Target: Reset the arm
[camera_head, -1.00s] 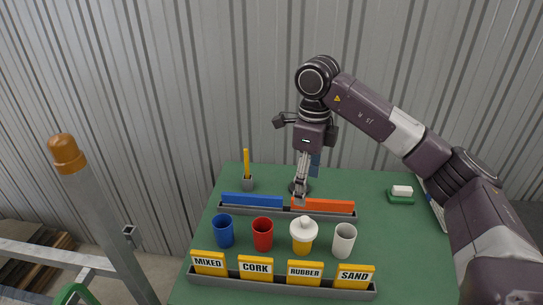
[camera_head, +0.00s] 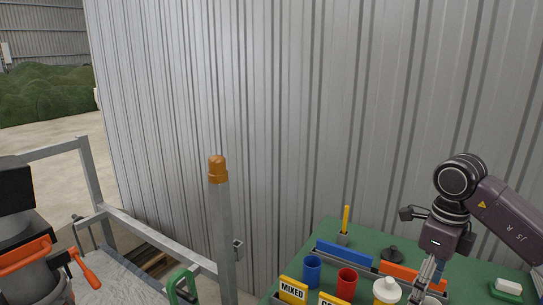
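My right arm comes in from the right over the green table (camera_head: 464,290). My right gripper (camera_head: 420,291) points down in front of the red-orange block (camera_head: 399,273), near the yellow cup with a white top (camera_head: 386,290). Its fingers look narrow and close from this angle; whether they are open or shut is unclear, and I see nothing held. My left gripper is out of view.
A blue block (camera_head: 343,254), a blue cup (camera_head: 312,271), a red cup (camera_head: 346,284), a yellow MIXED sign (camera_head: 292,290) and a pencil holder (camera_head: 343,239) stand on the table. An orange-capped post (camera_head: 222,230) rises left of it. Corrugated wall stands behind.

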